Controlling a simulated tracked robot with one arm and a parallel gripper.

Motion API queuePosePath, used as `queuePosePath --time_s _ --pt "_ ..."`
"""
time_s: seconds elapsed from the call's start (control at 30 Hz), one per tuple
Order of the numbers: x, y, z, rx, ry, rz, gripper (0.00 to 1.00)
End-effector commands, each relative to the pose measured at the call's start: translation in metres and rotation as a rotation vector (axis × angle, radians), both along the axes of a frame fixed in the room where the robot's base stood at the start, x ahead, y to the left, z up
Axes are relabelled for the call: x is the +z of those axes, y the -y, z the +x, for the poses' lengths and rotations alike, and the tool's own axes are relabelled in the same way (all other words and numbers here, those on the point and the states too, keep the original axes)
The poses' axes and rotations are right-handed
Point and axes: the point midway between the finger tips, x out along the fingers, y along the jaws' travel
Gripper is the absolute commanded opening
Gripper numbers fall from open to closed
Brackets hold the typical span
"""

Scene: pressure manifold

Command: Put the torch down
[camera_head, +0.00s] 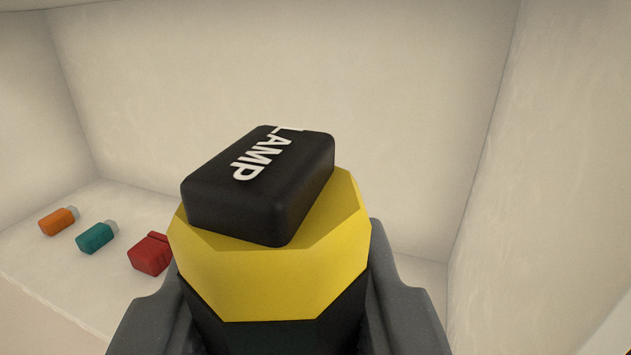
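The torch (270,265) is a yellow and black body with a black block on top marked "LAMP" in white letters. It fills the lower middle of the view, close to the camera. My gripper (275,325) has its two grey fingers on either side of the torch's dark lower part, and it is shut on the torch. The torch appears held up in front of the shelf; its lower end is out of view, so I cannot tell whether it touches anything.
A pale shelf (60,275) lies inside a white-walled recess. On its left part lie an orange item (56,222), a teal item (95,239) and a red item (149,255). A wall (560,170) closes the right side. Some bare shelf shows right of the torch.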

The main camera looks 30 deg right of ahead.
Motion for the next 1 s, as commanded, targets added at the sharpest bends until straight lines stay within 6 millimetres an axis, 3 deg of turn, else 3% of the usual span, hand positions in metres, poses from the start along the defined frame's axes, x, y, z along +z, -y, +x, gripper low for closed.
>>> queuePosePath --time_s 0.1,0.2,0.7,1.0 --pt "0.007 0.004 0.006 0.003 0.008 -0.004 0.00" --pt "-0.013 0.015 0.016 -0.020 -0.011 0.003 0.00" --pt "-0.023 0.060 0.082 -0.021 -0.012 0.007 0.00" --pt "-0.029 0.067 0.091 -0.023 -0.011 0.007 0.00"
